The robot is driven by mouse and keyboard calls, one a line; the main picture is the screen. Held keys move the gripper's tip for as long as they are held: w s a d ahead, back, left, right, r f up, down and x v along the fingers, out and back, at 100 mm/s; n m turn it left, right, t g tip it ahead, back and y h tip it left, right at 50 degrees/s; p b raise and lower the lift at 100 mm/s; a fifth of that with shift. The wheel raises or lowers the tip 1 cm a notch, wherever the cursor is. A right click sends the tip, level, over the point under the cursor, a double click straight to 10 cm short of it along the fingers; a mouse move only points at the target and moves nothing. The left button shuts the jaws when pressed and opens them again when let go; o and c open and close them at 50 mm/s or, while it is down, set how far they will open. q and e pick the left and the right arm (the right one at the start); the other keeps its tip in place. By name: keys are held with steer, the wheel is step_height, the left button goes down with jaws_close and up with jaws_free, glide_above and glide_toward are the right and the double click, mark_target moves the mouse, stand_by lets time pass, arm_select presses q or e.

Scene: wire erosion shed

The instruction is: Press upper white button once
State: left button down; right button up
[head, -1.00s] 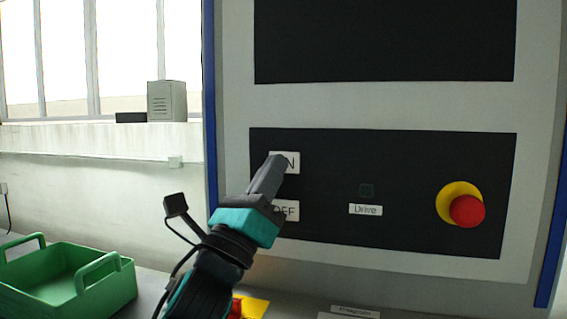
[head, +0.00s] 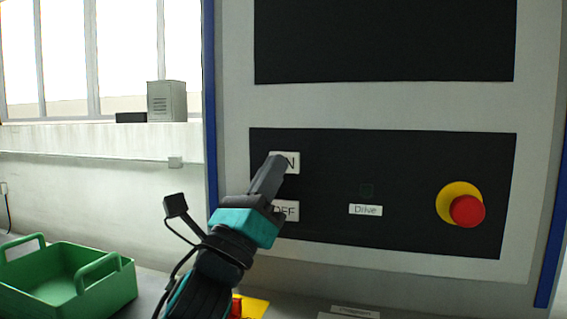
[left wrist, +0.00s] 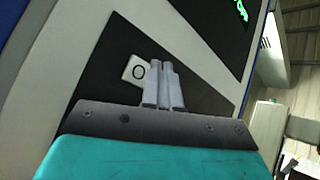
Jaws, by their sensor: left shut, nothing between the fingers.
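The upper white button (head: 292,162), marked ON, is on the black control panel; its left part is hidden behind my left gripper. The lower white button (head: 291,211), marked OFF, is partly covered by the same gripper. My left gripper (head: 275,160) is shut and empty, its fingertips in front of the ON button. I cannot tell whether they touch it. In the left wrist view, the shut fingers (left wrist: 162,66) overlap a white button (left wrist: 135,70) showing the letter O, the rest hidden. My right gripper is not in view.
A red emergency stop (head: 467,211) on a yellow base juts out at the panel's right. A small Drive label (head: 365,210) sits mid-panel. A green crate (head: 108,284) stands at lower left. The panel between Drive and the buttons is clear.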

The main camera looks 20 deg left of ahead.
arm_select(q)
steer(key=shift+w, duration=0.15)
stand_by(0.5)
steer(key=shift+w, duration=0.3)
steer(key=shift+w, duration=0.35)
stand_by(0.6)
steer(key=shift+s, duration=0.8)
steer(key=s+p, duration=0.1)
steer(key=s, duration=0.4)
steer(key=shift+a, duration=0.1)
